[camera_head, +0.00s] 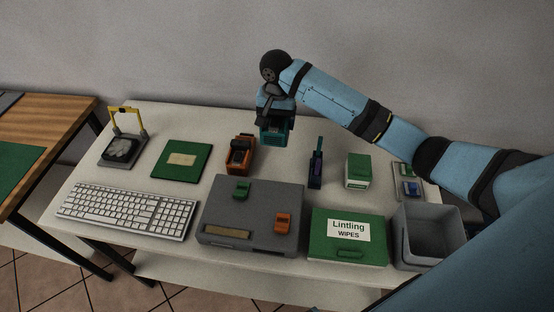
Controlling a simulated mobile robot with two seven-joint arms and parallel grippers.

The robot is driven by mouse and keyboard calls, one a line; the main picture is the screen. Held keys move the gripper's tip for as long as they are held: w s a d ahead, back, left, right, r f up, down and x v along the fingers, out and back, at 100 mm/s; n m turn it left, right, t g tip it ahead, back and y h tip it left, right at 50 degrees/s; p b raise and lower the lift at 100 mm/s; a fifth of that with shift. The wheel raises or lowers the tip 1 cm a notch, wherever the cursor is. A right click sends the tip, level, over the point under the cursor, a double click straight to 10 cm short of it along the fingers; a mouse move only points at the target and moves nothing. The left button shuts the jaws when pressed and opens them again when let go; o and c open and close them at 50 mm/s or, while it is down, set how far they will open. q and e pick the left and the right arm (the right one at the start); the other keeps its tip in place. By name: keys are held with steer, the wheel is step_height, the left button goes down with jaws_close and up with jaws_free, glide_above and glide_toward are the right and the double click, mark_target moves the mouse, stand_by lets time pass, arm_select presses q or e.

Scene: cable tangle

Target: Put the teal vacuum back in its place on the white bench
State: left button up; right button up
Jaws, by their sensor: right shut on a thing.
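The teal vacuum (273,135) is a small boxy thing over the back part of the white bench (210,125), between an orange device and a dark blue-purple tool. My right gripper (275,117) comes down from above and is shut on its top. The hand hides the vacuum's upper part. I cannot tell whether its underside touches the bench. My left gripper is not in view.
The orange device (240,154) stands close left of the vacuum, the blue-purple tool (316,168) to its right. A grey case (255,215) with small blocks lies in front. A green wipes box (346,250), grey bin (428,235) and keyboard (125,208) line the front.

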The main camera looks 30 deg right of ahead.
mark_target(277, 165)
step_height(277, 165, down, 11)
steer(key=shift+f, duration=0.15)
step_height(277, 165, down, 4)
steer(key=shift+f, duration=0.1)
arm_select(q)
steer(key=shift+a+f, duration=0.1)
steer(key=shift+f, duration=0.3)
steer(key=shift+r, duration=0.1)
arm_select(e)
steer(key=o, duration=0.8)
steer(key=shift+f, duration=0.1)
steer(key=shift+o, duration=0.2)
